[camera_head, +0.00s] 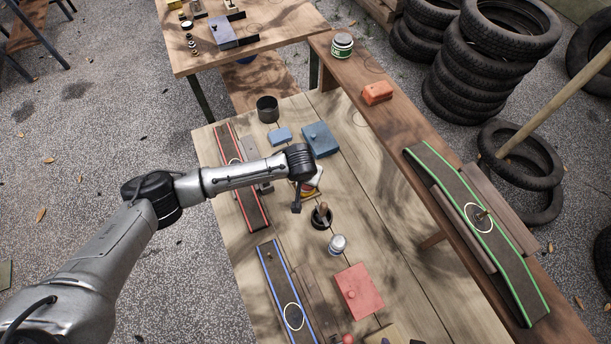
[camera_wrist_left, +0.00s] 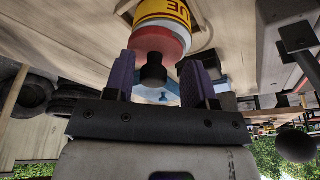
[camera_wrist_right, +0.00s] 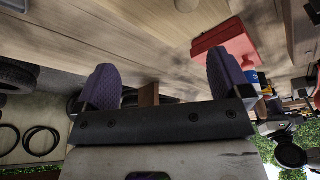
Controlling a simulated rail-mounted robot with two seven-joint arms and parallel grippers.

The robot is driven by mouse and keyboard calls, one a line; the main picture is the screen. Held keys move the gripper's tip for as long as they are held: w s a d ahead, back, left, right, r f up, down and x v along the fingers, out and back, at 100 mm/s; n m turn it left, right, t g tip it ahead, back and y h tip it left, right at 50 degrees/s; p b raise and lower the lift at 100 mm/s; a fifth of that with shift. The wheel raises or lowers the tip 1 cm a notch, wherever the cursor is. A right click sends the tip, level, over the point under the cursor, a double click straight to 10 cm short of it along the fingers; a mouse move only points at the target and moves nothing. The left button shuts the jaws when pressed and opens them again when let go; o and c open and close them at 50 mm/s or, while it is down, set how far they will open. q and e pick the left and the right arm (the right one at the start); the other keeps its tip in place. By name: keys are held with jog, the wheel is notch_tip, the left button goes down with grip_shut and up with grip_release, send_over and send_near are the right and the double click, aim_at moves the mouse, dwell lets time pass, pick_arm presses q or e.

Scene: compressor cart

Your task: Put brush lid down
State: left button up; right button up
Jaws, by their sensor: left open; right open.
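I take this knob to be the brush lid's. In the head view the can (camera_head: 311,183) is partly hidden by my left arm. My left gripper (camera_wrist_left: 158,75) is open, its fingers on either side of the knob with gaps. It also shows in the head view (camera_head: 297,204). My right gripper (camera_wrist_right: 163,75) is open and empty; the head view does not show it.
A dark pot with a brown handle (camera_head: 321,215) and a silver-topped jar (camera_head: 337,244) stand close to the can. A red box (camera_head: 359,291), a blue box (camera_head: 320,140) and an open dark cup (camera_head: 267,109) are on the table. Red-edged (camera_head: 249,205) and blue-edged (camera_head: 281,290) tracks lie left.

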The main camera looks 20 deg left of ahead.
notch_tip(320, 180, up, 2)
jog(key=shift+d+r+p, duration=0.1)
jog(key=shift+d+p, duration=0.05)
jog(key=shift+p, duration=0.9)
pick_arm(q)
jog(key=v, duration=1.2)
jog(key=shift+r, duration=0.15)
jog(key=s+d+f+m+h, duration=0.2)
jog(key=s+d, duration=0.1)
jog(key=s, duration=0.3)
jog(key=s+d+f+m+h, duration=0.1)
jog(key=s+d+f, duration=0.2)
jog(key=s, duration=0.4)
jog(key=s+a+f+y, duration=0.1)
jog(key=s+a, duration=0.5)
jog(key=s, duration=0.2)
jog(key=s+a+f+y, duration=0.1)
jog(key=s+a, duration=0.5)
jog(key=s, duration=0.3)
jog(key=shift+n+y, duration=0.3)
jog(key=shift+n, duration=0.1)
